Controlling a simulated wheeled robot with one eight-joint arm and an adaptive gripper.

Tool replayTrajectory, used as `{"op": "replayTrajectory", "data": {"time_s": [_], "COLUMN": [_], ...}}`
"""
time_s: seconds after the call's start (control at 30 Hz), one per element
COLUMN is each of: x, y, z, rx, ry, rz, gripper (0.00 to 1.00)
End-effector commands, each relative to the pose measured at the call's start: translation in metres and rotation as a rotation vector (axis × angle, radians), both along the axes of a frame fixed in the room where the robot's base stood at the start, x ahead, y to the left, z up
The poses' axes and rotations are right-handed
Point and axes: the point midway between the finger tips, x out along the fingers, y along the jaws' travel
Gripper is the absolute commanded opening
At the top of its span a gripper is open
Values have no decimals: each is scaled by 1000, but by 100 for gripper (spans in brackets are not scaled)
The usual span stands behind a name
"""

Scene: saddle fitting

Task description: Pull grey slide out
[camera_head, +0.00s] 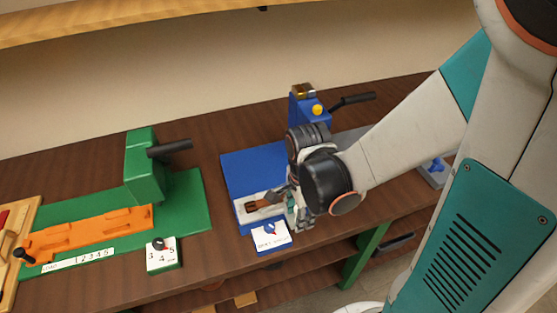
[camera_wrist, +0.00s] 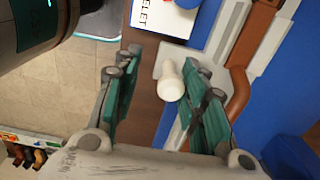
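The grey slide (camera_head: 245,213) sits in the blue fixture (camera_head: 240,167), with a brown saddle-like piece (camera_head: 262,204) on it. In the wrist view, the slide (camera_wrist: 188,58) carries a pale round knob (camera_wrist: 170,82) at its end. My gripper (camera_wrist: 165,92) is open, with one green-padded finger on each side of the knob. The knob looks nearer the right finger, and I cannot tell whether they touch. In the head view, my gripper (camera_head: 297,208) is at the slide's right end and hides the knob. The brown piece also shows in the wrist view (camera_wrist: 238,95).
A white-topped blue block with a dial (camera_head: 270,236) stands in front of the fixture. A blue post with a black lever (camera_head: 352,101) rises behind. A green fixture (camera_head: 185,205) with an orange slide (camera_head: 90,232) stands left. The table's front edge is close.

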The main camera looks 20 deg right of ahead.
Motion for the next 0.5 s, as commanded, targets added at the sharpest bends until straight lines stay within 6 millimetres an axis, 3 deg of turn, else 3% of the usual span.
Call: {"op": "replayTrajectory", "data": {"time_s": [0.27, 0.5], "x": [2, 3], "y": [0, 0], "z": [1, 14], "rx": [0, 0], "ry": [-4, -5], "rz": [0, 0], "gripper": [40, 40]}}
